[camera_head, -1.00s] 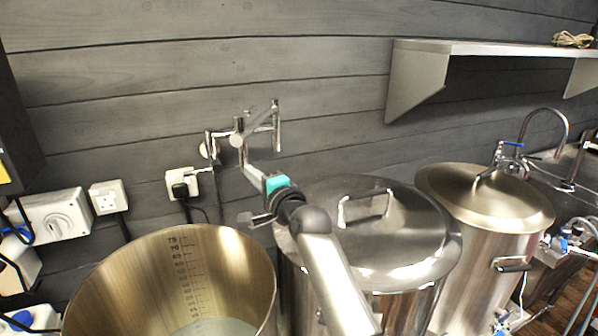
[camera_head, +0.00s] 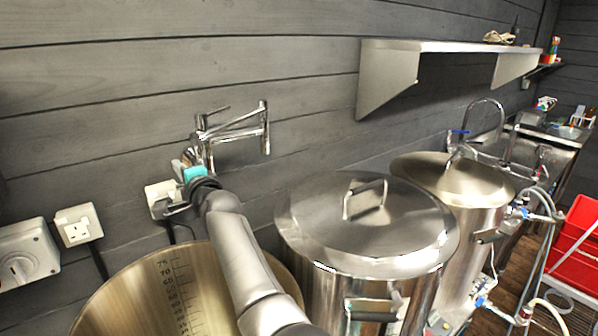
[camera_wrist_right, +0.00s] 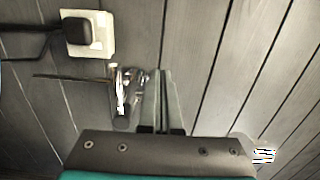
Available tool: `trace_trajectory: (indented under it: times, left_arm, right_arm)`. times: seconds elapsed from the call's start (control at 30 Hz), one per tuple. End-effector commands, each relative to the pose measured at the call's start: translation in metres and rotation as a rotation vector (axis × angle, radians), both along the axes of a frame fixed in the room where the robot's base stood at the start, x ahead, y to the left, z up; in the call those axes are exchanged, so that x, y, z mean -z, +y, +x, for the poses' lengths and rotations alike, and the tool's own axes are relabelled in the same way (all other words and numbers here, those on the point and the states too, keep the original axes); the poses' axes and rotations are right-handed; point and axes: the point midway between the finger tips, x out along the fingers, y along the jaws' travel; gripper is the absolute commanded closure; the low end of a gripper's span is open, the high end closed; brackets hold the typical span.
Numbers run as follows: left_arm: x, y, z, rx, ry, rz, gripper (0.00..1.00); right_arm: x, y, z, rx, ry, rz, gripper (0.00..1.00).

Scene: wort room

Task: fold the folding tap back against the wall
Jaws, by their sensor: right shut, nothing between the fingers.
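The chrome folding tap (camera_head: 238,132) is mounted on the dark plank wall in the head view. Its jointed arm runs to the right close along the wall, ending in a short upright spout. My right gripper (camera_head: 191,157), behind its teal wrist part, is at the tap's left end, by the wall mount. In the wrist view the fingers (camera_wrist_right: 164,73) are shut and empty, pointing at the wall. Chrome tap parts (camera_wrist_right: 124,92) show just left of them; I cannot tell whether they touch. My left gripper is not in view.
A white socket with a black plug (camera_wrist_right: 88,34) is beside the tap. An open steel pot (camera_head: 130,290) stands below my right arm. A lidded pot (camera_head: 310,225) stands to its right. A steel shelf (camera_head: 430,46) juts from the wall, upper right.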

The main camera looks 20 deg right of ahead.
Motion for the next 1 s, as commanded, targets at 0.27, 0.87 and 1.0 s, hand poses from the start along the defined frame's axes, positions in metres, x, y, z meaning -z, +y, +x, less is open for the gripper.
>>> trace_trajectory:
  times: [0.27,0.87,1.0]
  left_arm:
    - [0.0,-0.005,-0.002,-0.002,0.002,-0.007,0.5]
    - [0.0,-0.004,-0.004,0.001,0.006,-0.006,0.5]
    - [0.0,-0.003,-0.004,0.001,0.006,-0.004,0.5]
  right_arm:
    - [0.0,-0.002,0.0,0.001,-0.001,-0.002,1.0]
    - [0.001,-0.002,0.0,0.001,0.001,-0.001,1.0]
    - [0.001,-0.002,0.0,0.001,0.001,-0.001,1.0]
